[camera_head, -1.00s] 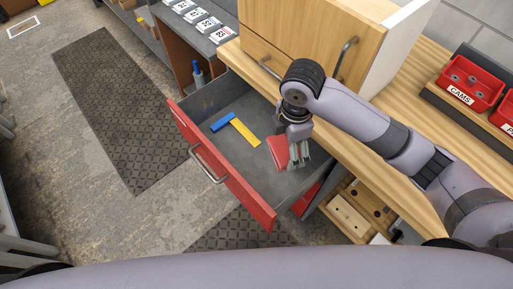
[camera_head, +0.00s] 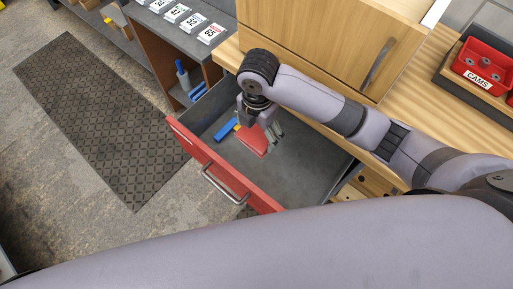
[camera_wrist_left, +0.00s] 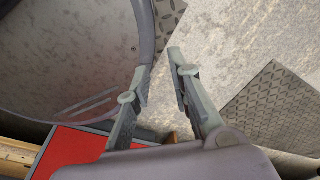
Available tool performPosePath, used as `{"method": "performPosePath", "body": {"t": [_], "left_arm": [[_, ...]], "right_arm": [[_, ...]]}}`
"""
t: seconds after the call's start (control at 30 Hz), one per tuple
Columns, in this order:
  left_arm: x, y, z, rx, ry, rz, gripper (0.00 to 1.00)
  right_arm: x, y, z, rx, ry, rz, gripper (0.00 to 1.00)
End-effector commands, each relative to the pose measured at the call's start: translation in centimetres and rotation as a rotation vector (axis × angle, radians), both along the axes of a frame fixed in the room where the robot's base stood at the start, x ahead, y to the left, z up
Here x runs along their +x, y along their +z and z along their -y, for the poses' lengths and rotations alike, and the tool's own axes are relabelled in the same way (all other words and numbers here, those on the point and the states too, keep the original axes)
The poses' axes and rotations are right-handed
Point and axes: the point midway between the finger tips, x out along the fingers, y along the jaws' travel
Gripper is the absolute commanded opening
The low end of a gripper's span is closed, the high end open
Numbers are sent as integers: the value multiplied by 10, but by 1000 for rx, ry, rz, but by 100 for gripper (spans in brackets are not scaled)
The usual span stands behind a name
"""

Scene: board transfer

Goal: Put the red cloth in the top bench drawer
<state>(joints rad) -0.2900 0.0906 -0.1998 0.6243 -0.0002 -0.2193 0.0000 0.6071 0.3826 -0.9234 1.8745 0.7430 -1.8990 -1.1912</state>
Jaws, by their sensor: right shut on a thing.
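The red cloth (camera_head: 252,140) is in my right gripper (camera_head: 272,134), which is shut on it. The gripper holds it inside the outline of the open top bench drawer (camera_head: 305,167), near the blue and yellow things. I cannot tell whether the cloth touches the drawer floor. The drawer has a red front (camera_head: 230,172) with a metal handle and a grey inside. My left gripper (camera_wrist_left: 162,58) shows in the left wrist view, open and empty, with a gap between its fingers. It is not visible in the head view.
A blue thing (camera_head: 226,130) lies in the drawer, with a yellow thing mostly hidden beside it. A wooden cabinet (camera_head: 320,40) stands on the bench behind. A red bin labelled CAMS (camera_head: 484,62) is at the right.

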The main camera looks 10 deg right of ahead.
Motion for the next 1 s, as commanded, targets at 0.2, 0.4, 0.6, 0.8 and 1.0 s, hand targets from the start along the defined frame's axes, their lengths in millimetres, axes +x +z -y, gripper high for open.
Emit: {"method": "performPosePath", "body": {"t": [0.2, 0.4, 0.6, 0.8, 1.0], "left_arm": [[-10, 0, 3, -3, 2, -13, 20], [-22, -2, 16, -18, 5, -31, 20], [-16, -3, 13, -15, 4, -24, 20], [-8, -3, 9, -10, 2, -10, 20], [-7, -4, 9, -11, 3, -9, 20]], "right_arm": [[-3, -54, 2, -5, -2, -8, 56], [-3, -108, 1, -4, -1, -6, 56], [-2, -146, 1, -2, -1, -3, 56], [-2, -163, 1, -3, 0, -3, 56], [-2, -190, 1, -2, -1, -3, 56]]}}
